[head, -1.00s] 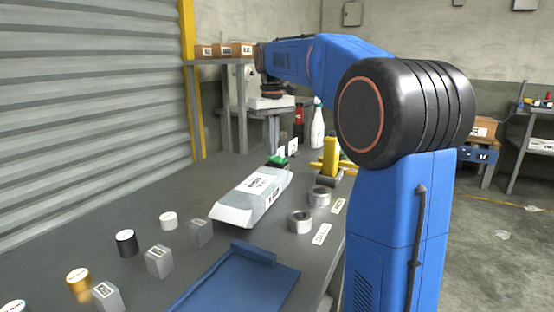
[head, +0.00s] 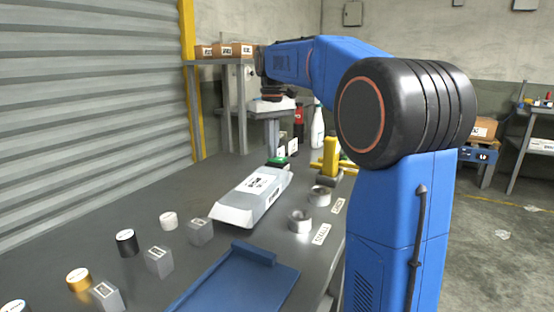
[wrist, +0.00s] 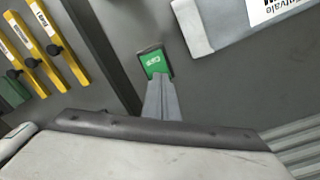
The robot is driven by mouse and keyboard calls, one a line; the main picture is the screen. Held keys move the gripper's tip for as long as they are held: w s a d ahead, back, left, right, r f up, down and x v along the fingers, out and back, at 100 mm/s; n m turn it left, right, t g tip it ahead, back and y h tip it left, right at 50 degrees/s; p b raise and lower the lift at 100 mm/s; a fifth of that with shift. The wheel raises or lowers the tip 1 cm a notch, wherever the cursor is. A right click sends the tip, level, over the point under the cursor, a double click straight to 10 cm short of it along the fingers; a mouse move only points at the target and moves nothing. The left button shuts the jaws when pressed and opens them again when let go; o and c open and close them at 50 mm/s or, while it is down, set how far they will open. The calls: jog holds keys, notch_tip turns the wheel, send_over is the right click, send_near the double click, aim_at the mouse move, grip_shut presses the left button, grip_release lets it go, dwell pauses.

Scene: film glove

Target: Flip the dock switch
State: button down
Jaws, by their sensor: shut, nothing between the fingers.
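A small green block with a white label and a dark frame (wrist: 154,63) lies in front of my fingertips in the wrist view. It looks like the dock switch, but its lever position cannot be made out. It also shows in the head view (head: 278,162), on the bench behind the white box. My gripper (wrist: 158,79) is shut and empty, its tips right at the near edge of the green block. Whether they touch it cannot be told.
A white labelled box (head: 253,196) lies in front of the green block. Yellow-handled fixtures (head: 330,160) and grey rings (head: 300,221) stand to its right. A blue tray (head: 240,285), several small cylinders and grey blocks are nearer. Bottles (head: 317,130) stand behind.

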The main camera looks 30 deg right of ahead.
notch_tip(320, 180, up, 7)
dwell(0.9)
dwell(0.4)
